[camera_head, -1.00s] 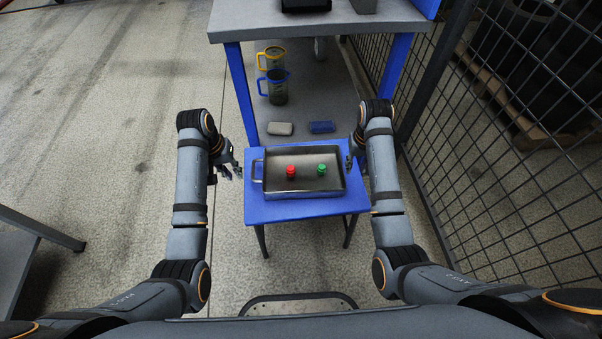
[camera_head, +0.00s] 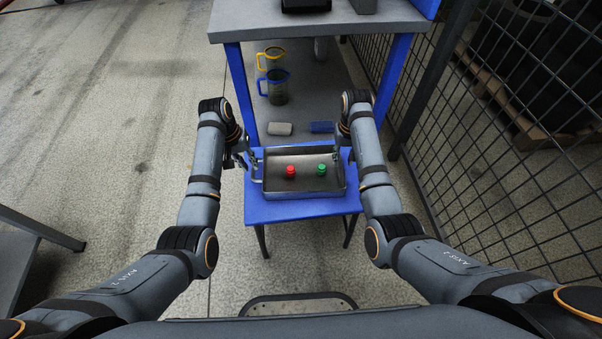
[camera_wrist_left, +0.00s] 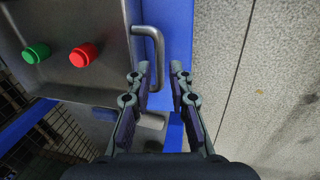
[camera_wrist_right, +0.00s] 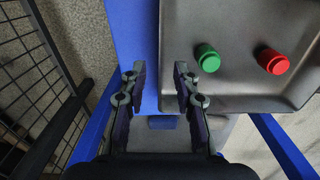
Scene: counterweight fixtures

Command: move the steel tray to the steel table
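The steel tray (camera_head: 300,192) rests on a small blue table (camera_head: 300,211). It holds a red knobbed piece (camera_head: 291,172) and a green one (camera_head: 321,170). My left gripper (camera_head: 249,161) is open at the tray's left side. In the left wrist view its spread fingers (camera_wrist_left: 161,72) are near the tray's bar handle (camera_wrist_left: 155,42), with nothing held. My right gripper (camera_head: 346,147) is at the tray's right side, partly hidden by its arm. In the right wrist view its fingers (camera_wrist_right: 160,72) are open above the tray's edge; no handle shows there.
A grey-topped bench (camera_head: 320,22) with blue legs stands behind; its lower shelf holds two jugs (camera_head: 276,86), a grey block (camera_head: 280,129) and a blue block (camera_head: 321,127). A grey table (camera_head: 22,246) is at the left edge. Mesh fencing (camera_head: 490,150) runs along the right.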

